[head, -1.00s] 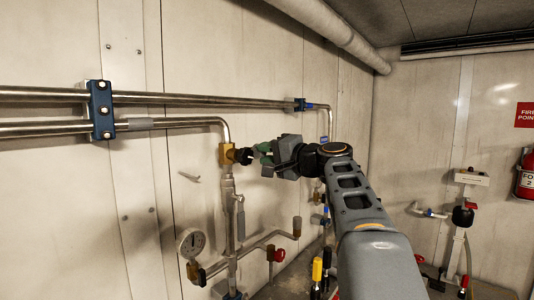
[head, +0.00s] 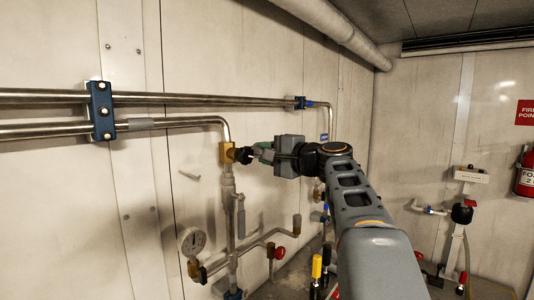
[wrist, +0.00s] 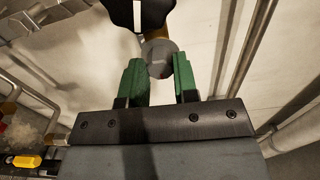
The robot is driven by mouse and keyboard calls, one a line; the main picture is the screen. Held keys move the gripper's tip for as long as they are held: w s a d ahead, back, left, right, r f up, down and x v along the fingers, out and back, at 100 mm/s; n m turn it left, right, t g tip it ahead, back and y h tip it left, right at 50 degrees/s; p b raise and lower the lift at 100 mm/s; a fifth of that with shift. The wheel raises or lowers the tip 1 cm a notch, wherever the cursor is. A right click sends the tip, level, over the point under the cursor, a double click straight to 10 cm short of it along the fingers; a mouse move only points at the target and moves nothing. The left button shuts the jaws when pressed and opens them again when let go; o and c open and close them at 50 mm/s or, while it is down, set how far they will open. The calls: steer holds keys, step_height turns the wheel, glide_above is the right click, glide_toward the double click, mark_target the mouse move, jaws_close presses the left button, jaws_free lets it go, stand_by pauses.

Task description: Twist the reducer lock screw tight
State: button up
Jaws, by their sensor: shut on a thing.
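The reducer is a brass block (head: 227,153) on the vertical pipe, with a black knob (head: 243,155) on its right side. In the wrist view the black knob (wrist: 138,12) carries a white mark and is at the top edge. The lock screw (wrist: 160,58), a grey round head, sits just below the knob between my green fingertips. My gripper (wrist: 160,72) is shut on the lock screw, one finger on each side. In the head view my gripper (head: 260,152) reaches the knob from the right, and the screw is hidden there by the fingers.
A pressure gauge (head: 191,241) and a red valve handle (head: 279,253) are below the reducer. Steel pipes (head: 180,99) run along the wall to the left. A yellow-topped handle (head: 316,268) stands low, left of my arm.

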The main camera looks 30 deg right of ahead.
steer(key=o, duration=0.9)
steer(key=b+v, duration=0.2)
steer(key=v, duration=1.1)
steer(key=shift+s+d, duration=0.2)
steer(key=shift+s, duration=0.2)
